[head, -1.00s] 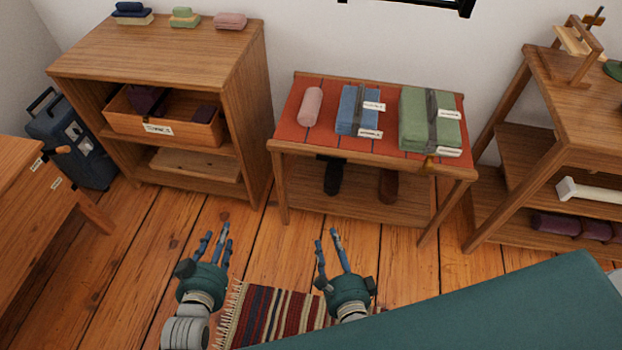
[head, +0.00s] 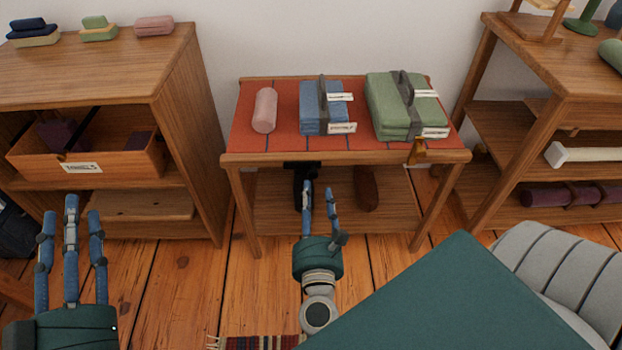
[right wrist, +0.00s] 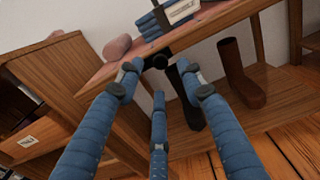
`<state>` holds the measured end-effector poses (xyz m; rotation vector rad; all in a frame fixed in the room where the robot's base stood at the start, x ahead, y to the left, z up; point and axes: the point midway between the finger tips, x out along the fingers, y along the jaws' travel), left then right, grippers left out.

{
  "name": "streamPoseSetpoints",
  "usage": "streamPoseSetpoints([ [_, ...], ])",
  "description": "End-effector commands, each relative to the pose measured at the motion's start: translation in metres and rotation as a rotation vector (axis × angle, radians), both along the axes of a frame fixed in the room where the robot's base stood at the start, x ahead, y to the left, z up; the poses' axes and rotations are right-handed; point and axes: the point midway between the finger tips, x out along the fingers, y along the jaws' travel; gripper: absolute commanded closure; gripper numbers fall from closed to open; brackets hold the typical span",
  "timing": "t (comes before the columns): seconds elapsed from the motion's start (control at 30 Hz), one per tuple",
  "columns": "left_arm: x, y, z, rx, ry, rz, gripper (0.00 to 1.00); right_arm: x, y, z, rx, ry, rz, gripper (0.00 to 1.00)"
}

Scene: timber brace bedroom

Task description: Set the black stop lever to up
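A small black fitting (head: 301,164), which looks like the black stop lever, sits under the front edge of the red-topped table (head: 270,157). Its dark round end (right wrist: 160,62) shows in the right wrist view, between and beyond my fingertips. My left gripper (head: 70,215) is open and empty before the left shelf, away from the table.
A brass-coloured lever (head: 418,152) hangs at the table edge, further right. A pink roll (head: 265,110), blue bundle (head: 313,107) and green bundle (head: 392,105) lie on top. Shelves flank the table.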

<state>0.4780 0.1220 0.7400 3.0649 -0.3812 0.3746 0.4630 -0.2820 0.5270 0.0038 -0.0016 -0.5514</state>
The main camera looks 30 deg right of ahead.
Motion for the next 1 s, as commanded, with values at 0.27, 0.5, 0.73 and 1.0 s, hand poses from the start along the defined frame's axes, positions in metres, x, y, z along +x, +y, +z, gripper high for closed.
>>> streamPoseSetpoints([
  [0.27,-0.001,0.0,0.004,-0.004,-0.018,-0.001,0.61,0.042,-0.025,0.0,-0.004,0.0,0.001,0.62],
  [0.5,-0.001,0.0,0.005,-0.006,-0.023,-0.001,0.61,0.054,-0.033,-0.001,-0.002,0.002,0.002,0.62],
  [0.73,-0.001,0.0,0.005,-0.006,-0.023,-0.001,0.61,0.055,-0.033,-0.001,-0.003,0.003,0.002,0.62],
  [1.0,-0.001,0.0,0.005,-0.007,-0.023,-0.001,0.61,0.055,-0.033,0.0,-0.003,0.002,0.001,1.0],
])
